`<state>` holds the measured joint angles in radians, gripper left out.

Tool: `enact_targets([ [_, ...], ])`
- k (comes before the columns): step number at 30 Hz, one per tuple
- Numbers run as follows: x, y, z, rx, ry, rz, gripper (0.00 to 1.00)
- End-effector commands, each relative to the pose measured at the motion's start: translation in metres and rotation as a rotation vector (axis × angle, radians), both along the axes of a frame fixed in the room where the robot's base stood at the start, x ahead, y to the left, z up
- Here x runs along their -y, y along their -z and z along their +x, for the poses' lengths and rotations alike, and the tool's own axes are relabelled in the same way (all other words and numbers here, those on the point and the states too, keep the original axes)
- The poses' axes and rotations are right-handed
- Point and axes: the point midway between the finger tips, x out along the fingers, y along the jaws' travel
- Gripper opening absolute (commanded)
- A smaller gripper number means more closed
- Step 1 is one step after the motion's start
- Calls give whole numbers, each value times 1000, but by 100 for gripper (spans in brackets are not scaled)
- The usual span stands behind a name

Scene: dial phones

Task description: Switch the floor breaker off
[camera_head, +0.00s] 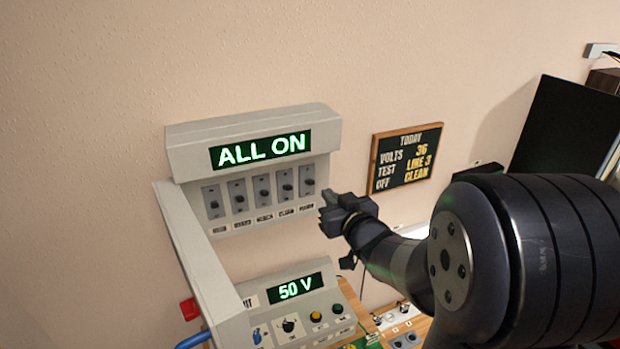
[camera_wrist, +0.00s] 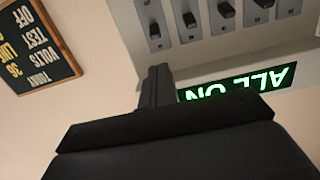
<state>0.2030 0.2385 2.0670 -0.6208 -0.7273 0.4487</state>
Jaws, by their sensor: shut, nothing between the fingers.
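The breaker panel (camera_head: 250,150) is a pale box on the wall with a green display reading "ALL ON". Below the display is a row of several dark levers on grey plates. The rightmost breaker (camera_head: 308,188) has a small label that looks like "FLOOR", but the print is hard to read. In the wrist view the panel is upside down, and this breaker (camera_wrist: 153,28) is leftmost in the row. My gripper (camera_head: 326,198) is shut and empty just right of the rightmost breaker, seemingly apart from it. Its fingers (camera_wrist: 156,78) point toward that end of the row in the wrist view.
A console (camera_head: 295,310) reading "50 V", with a knob and coloured buttons, stands below the panel. A chalkboard sign (camera_head: 406,158) hangs to the right. A red block (camera_head: 189,309) is at lower left. Bare wall lies between panel and sign.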

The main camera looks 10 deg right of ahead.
Motion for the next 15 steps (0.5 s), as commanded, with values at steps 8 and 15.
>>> enact_targets([
  [8,-3,1,15,-1,-1,-1,0],
  [15,-11,5,53,-2,-2,0,0],
])
